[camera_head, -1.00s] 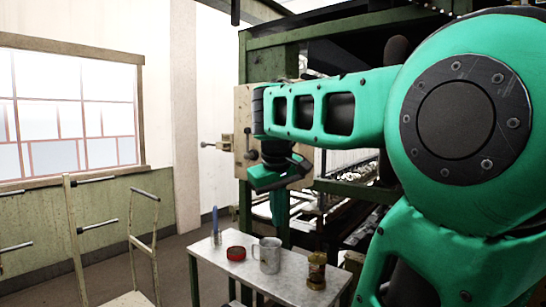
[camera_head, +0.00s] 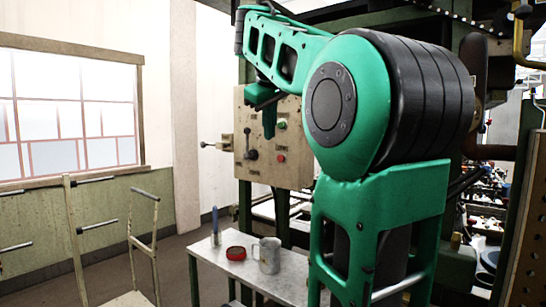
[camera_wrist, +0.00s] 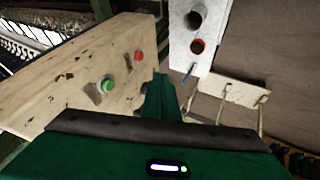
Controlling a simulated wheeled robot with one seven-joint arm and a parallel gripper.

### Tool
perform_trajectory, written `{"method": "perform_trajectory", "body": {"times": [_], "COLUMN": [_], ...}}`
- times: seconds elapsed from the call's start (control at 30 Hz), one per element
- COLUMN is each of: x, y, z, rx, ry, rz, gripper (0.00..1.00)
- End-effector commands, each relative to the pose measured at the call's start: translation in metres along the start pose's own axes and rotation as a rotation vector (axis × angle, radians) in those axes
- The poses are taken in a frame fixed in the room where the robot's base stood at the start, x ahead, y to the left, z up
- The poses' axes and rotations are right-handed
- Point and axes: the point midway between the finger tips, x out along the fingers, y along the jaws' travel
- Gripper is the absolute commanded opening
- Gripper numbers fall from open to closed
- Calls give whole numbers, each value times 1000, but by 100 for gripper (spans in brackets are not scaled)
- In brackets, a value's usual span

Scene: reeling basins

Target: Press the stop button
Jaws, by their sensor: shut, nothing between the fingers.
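A beige control panel (camera_head: 262,165) is fixed to the green machine frame, and it also shows at the left in the wrist view (camera_wrist: 45,100). On it are a red button (camera_head: 281,158) and, above that, a green button (camera_head: 282,124). The wrist view shows both, the green button (camera_wrist: 107,86) nearer and the red button (camera_wrist: 138,55) farther. Their labels are too small to read. My gripper (camera_head: 269,134) is shut and empty, pointing down in front of the panel, left of the buttons in the head view. In the wrist view its fingers (camera_wrist: 160,82) are apart from both buttons.
A black lever (camera_head: 251,146) sits on the panel, left of the buttons. A small table (camera_head: 225,262) below holds a metal mug (camera_head: 267,256), a red tin (camera_head: 236,253) and a blue-handled tool (camera_head: 215,225). A cream trolley (camera_head: 130,298) stands at the left.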

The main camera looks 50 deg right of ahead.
Motion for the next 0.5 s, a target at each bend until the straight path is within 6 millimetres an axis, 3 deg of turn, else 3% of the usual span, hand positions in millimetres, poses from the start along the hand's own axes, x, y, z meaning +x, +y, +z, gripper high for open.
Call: {"method": "perform_trajectory", "body": {"times": [0.17, 0.5], "x": [16, 79], "y": [-1, -1], "z": [1, 2], "rx": [-2, -1], "ry": [-3, -4], "rz": [-2, -3], "gripper": [0, 0]}}
